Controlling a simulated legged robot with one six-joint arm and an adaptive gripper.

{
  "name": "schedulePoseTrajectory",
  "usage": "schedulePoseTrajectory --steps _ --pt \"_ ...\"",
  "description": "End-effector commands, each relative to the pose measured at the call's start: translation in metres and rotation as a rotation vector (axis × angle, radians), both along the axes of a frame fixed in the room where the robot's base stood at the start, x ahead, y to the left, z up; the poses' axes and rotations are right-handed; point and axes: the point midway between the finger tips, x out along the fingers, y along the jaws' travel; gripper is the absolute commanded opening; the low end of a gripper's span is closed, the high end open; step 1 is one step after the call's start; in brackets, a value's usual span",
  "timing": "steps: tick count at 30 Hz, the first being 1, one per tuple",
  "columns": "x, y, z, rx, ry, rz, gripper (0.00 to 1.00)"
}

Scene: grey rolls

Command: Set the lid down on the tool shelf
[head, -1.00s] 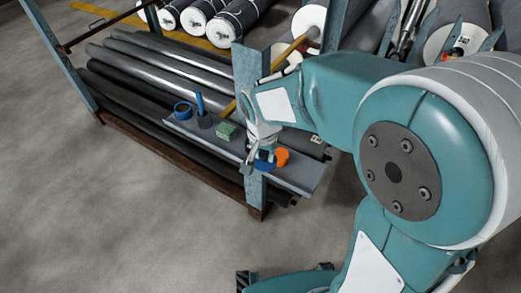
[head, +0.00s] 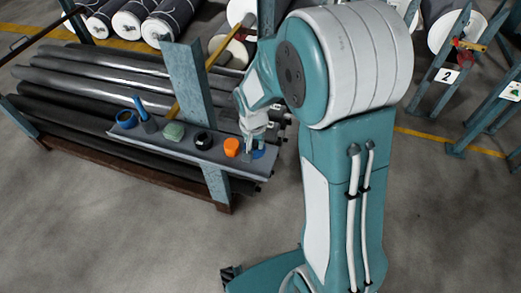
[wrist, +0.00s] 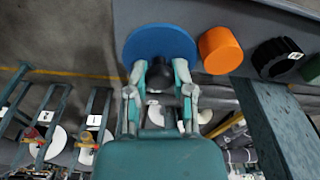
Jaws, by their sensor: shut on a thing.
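The lid is a blue disc (wrist: 158,42) with a dark knob, seen whole in the wrist view. My gripper (wrist: 159,80) is shut on the knob, one finger on each side. In the head view my gripper (head: 253,139) is at the right end of the grey tool shelf (head: 215,159), and a bit of the blue lid (head: 258,154) shows beside the fingers. The lid is right of the orange piece (head: 231,147), with a small gap. I cannot tell whether the lid touches the shelf.
A teal post (head: 190,85) rises behind the shelf. Dark rolls (head: 95,72) lie behind. Floor in front is clear.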

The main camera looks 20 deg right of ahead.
Motion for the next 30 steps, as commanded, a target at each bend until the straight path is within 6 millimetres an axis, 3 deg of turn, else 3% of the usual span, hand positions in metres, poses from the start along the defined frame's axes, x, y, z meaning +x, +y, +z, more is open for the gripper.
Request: schedulePoseTrajectory --steps 11,16,25,26,27,28,30 --pt "0.009 -0.025 -0.033 0.001 0.002 -0.001 0.00" --pt "0.009 -0.023 -0.058 0.002 0.001 0.001 0.00" --pt "0.009 -0.022 -0.060 0.000 -0.001 0.001 0.00" --pt "0.009 -0.022 -0.061 0.000 -0.001 0.001 0.35" --pt "0.009 -0.022 -0.060 0.000 -0.002 0.001 0.53" --pt "0.009 -0.022 -0.060 0.000 -0.001 0.001 0.65" --pt "0.009 -0.022 -0.060 0.000 -0.001 0.001 0.65"
